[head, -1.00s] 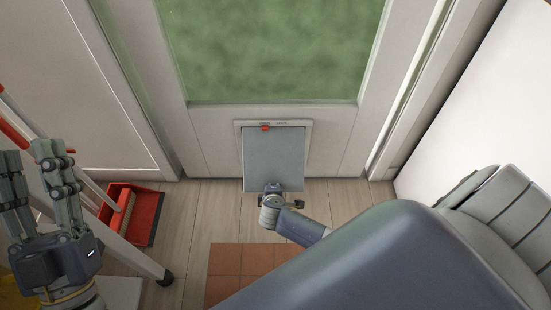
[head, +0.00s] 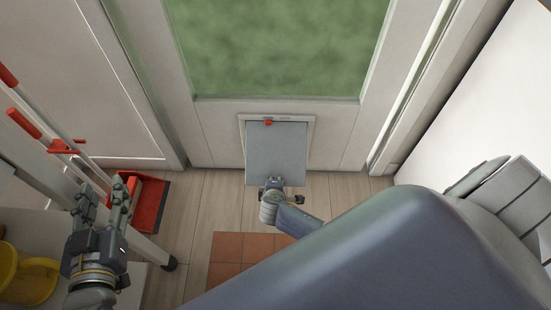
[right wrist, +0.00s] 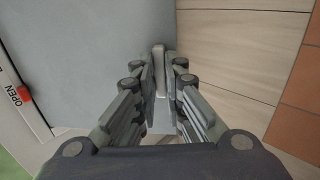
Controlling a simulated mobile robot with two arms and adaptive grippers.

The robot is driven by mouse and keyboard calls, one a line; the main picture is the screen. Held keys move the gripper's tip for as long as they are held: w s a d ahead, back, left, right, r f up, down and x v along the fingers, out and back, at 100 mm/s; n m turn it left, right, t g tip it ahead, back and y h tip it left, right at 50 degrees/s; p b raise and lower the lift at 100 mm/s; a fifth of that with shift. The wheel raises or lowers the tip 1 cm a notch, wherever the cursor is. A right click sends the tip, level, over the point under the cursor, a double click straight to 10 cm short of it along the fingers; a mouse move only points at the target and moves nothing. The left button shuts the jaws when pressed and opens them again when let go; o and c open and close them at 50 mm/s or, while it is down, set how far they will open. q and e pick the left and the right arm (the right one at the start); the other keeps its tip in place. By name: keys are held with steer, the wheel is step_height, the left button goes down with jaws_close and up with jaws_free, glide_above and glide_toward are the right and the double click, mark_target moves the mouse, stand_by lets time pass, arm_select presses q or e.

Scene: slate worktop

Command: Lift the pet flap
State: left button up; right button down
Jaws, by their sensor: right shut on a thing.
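The pet flap (head: 277,150) is a plain grey panel in a pale frame low in the door. Its lower edge overlaps the floor in the head view, so it stands out from the door towards me. A red latch (head: 268,122) sits at the frame's top; beside it the right wrist view shows the word OPEN. My right gripper (head: 273,183) is at the flap's lower edge. In the right wrist view its fingers are shut on a pale tab (right wrist: 159,60) at the edge of the flap (right wrist: 100,40). My left gripper (head: 103,192) is open and empty at the left.
A rack with red-tipped poles (head: 75,165) and a red dustpan (head: 152,205) stand at the left, close to my left gripper. A yellow container (head: 33,280) is at lower left. Terracotta tiles (head: 232,250) lie in the wooden floor (head: 340,190). A white panel rises at the right.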

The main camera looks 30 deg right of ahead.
steer(key=shift+w+d+r, duration=0.1)
steer(key=shift+w+r, duration=0.2)
steer(key=shift+w, duration=0.05)
steer(key=c, duration=1.7)
jaws_free()
steer(key=shift+s+f, duration=0.1)
steer(key=shift+s, duration=0.15)
steer(key=v, duration=1.2)
